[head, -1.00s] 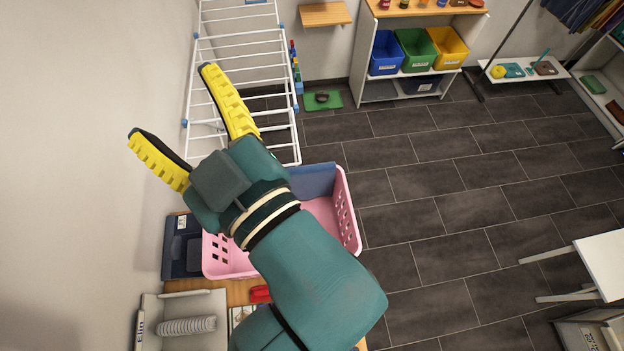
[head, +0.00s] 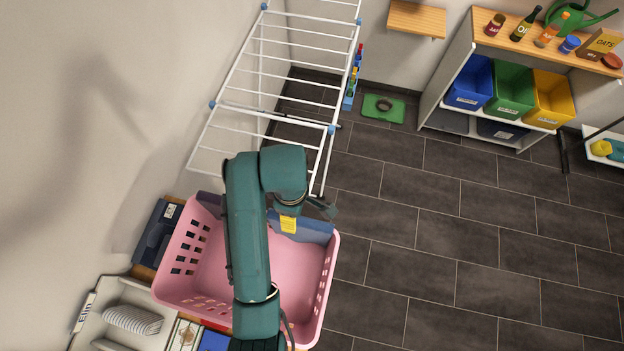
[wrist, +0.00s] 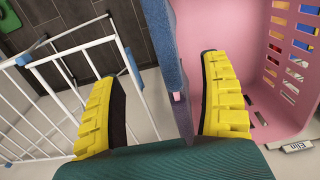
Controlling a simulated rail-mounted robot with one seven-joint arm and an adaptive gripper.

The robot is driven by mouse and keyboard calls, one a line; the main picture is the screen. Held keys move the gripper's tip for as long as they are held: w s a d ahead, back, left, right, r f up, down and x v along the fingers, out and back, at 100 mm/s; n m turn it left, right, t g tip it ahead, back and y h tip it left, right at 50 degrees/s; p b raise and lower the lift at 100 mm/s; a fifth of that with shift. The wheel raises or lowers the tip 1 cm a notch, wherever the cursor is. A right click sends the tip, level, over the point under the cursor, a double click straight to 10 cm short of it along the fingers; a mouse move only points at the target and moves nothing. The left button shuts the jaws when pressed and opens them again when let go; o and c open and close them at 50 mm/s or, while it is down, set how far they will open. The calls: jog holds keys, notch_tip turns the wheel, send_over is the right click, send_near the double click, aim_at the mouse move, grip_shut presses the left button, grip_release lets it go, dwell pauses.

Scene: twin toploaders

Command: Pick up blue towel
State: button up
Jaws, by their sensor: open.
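The blue towel (head: 312,230) hangs over the far rim of the pink basket (head: 325,290) in the head view. My gripper (head: 288,222) is at that rim, and one yellow finger shows against the towel's inner side. In the wrist view my gripper (wrist: 155,68) is open, with the towel (wrist: 162,35) and the basket wall (wrist: 270,90) seen between or beyond its fingers. The right finger is close to the towel on the basket side; the left finger is well apart from it. I cannot tell whether either finger touches it. My arm hides part of the basket.
A white drying rack (head: 285,70) stands just beyond the basket; its bars (wrist: 75,75) show near the left finger. A dark purple cloth (head: 208,200) lies at the basket's back left. A shelf with coloured bins (head: 512,90) stands at the back right. Open tiled floor (head: 470,230) lies to the right.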

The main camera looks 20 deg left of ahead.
aim_at(301, 225)
jog(key=f, duration=1)
jog(key=d+f, duration=0.1)
jog(key=f, duration=0.4)
jog(key=shift+s+d+f, duration=0.1)
jog(key=shift+s+f, duration=0.05)
jog(key=shift+s, duration=0.15)
jog(key=c, duration=1.4)
